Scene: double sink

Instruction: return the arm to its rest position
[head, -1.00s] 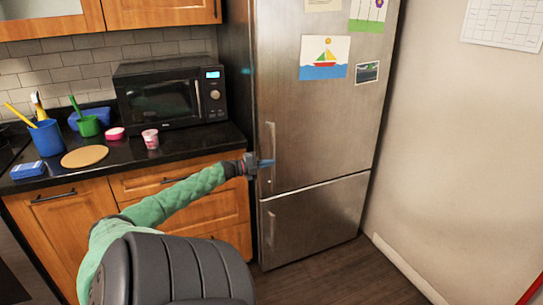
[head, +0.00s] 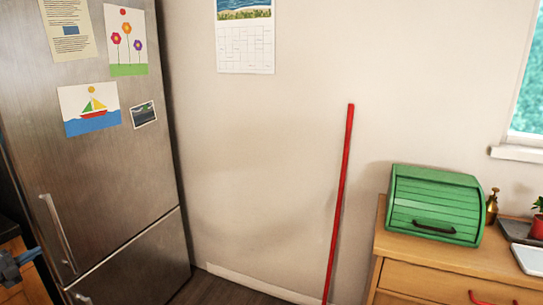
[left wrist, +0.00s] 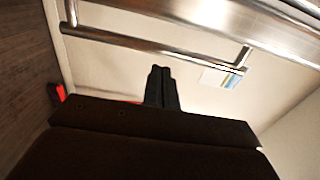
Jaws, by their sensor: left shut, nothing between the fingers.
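My left gripper (head: 26,258) shows at the lower left edge of the head view, beside the fridge's upper door handle (head: 58,232). I cannot tell the exact gap between them there. In the left wrist view its two dark fingers (left wrist: 161,86) are together, shut and empty. A metal bar handle (left wrist: 150,46) crosses behind them in that view. Most of my left arm is out of the head view. My right gripper shows in neither view.
The steel fridge (head: 105,180) is closed and carries several pictures. A red pole (head: 340,200) leans on the bare wall. At the right, a green bread box (head: 434,204) stands on a wooden cabinet (head: 440,280). Some dark floor (head: 222,292) is clear in front of the wall.

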